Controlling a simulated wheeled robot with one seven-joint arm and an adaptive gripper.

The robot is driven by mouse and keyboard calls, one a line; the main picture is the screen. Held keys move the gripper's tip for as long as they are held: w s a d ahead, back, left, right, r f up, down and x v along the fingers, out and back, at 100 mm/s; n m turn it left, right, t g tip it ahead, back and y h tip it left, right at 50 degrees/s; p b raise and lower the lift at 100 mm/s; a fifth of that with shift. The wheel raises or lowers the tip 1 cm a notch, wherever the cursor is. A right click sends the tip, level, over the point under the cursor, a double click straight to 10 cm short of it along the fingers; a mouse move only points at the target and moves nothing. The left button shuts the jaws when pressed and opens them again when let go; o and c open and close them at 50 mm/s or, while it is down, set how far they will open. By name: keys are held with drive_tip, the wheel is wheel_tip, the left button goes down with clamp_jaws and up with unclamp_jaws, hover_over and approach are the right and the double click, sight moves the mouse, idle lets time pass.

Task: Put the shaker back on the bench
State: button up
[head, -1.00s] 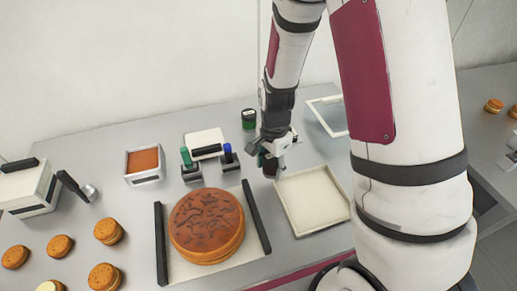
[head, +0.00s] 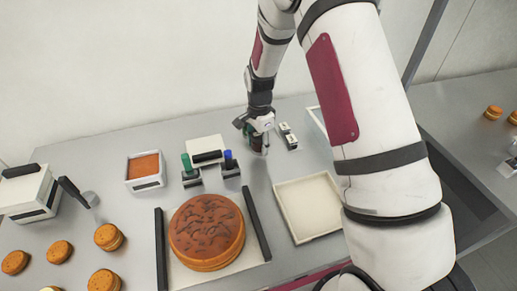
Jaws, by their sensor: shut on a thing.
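My gripper (head: 254,128) is at the back of the bench (head: 110,150), right of the blue-knobbed stand. It is shut on the shaker (head: 257,143), a small dark container with a pale end. The fingers and wrist hide much of it. I cannot tell whether its base touches the bench. A bit of green shows beside the fingers, and I cannot tell which thing it belongs to.
A small grey piece with white tops (head: 287,136) stands just right of my gripper. A pale empty tray (head: 308,207) lies in front. A large browned round (head: 206,231) sits on a board to the left. Green-knobbed (head: 188,172) and blue-knobbed (head: 230,165) stands are nearby.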

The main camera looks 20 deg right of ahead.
sight(259, 149)
drive_tip(key=shift+w, duration=0.4)
drive_tip(key=shift+f+p, duration=0.45)
drive_tip(key=shift+f, duration=1.35)
drive_tip(key=shift+f, duration=0.1)
drive_tip(key=o, duration=1.2)
